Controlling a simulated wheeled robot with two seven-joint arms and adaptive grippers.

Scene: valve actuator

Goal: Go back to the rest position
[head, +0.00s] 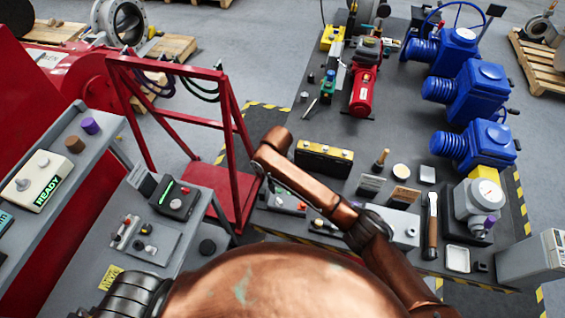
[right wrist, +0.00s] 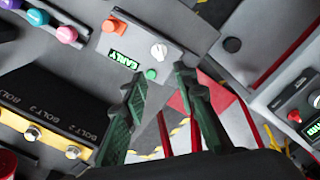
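My right arm (head: 315,200) is copper-coloured and reaches across the near left part of the dark workbench (head: 295,120). Its gripper end is mostly hidden behind the arm in the head view. In the right wrist view my right gripper (right wrist: 162,78) has two dark green fingers spread apart, with nothing between them. Beyond the fingertips is a grey control box (right wrist: 145,45) with an orange button, a white knob and a green-lit label. My left arm (head: 130,295) shows only as a dark ribbed part at the bottom left. My left gripper is not in view.
A red frame cart (head: 225,190) stands close left of the right arm. A black bolt rack (head: 323,157) lies just right of it. Blue valve actuators (head: 475,90) and a red cylinder (head: 363,90) stand farther back. Grey consoles (head: 60,185) fill the left.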

